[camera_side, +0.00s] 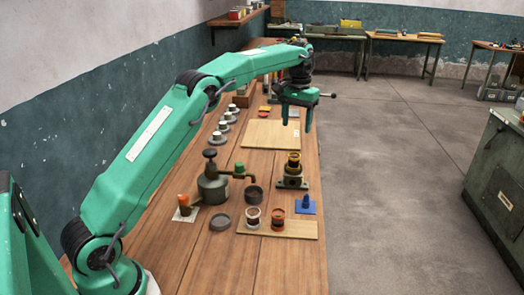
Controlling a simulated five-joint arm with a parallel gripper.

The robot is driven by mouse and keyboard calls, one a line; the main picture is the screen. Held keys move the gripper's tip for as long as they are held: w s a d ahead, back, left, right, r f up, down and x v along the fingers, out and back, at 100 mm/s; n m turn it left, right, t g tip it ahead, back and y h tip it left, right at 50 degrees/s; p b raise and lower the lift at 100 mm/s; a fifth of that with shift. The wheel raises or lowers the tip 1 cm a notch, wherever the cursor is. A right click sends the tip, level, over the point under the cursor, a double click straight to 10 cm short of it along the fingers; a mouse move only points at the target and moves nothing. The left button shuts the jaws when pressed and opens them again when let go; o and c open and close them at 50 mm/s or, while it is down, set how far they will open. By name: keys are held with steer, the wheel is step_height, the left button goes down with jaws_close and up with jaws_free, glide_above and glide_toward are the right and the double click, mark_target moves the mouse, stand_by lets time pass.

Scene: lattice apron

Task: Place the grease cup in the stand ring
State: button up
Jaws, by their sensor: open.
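My gripper (295,122) is open and empty, pointing down above the right part of the bench, beyond the dark stand. I cannot tell for sure which one is the grease cup. A dark stand (292,180) at the right holds a dark, yellow-banded piece (294,161) in its top. It may be the stand with the ring, but its opening is not clear. The gripper touches none of these.
A green-grey oil can (212,186) with a spout and an orange-topped piece (184,204) stand left. A dark round container (255,194), a grey disc (220,221) and a blue piece (305,205) are nearby. Several white-topped pieces line the left. A pale board (270,134) is bare.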

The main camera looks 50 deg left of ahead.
steer(key=shift+s+r, duration=0.1)
stand_by(0.3)
steer(key=s+d+r+m+t, duration=0.1)
steer(key=s+d+r, duration=0.2)
steer(key=s+r, duration=0.35)
steer(key=s+d+r+m+t, duration=0.15)
steer(key=s+d+r, duration=0.25)
steer(key=s, duration=0.6)
steer(key=s+d+f+t, duration=0.1)
steer(key=s+f, duration=0.3)
steer(key=s, duration=0.6)
steer(key=s+d+f+t, duration=0.2)
steer(key=s+f, duration=0.1)
steer(key=s, duration=0.8)
steer(key=shift+d+f+m, duration=0.35)
steer(key=shift+m, duration=0.1)
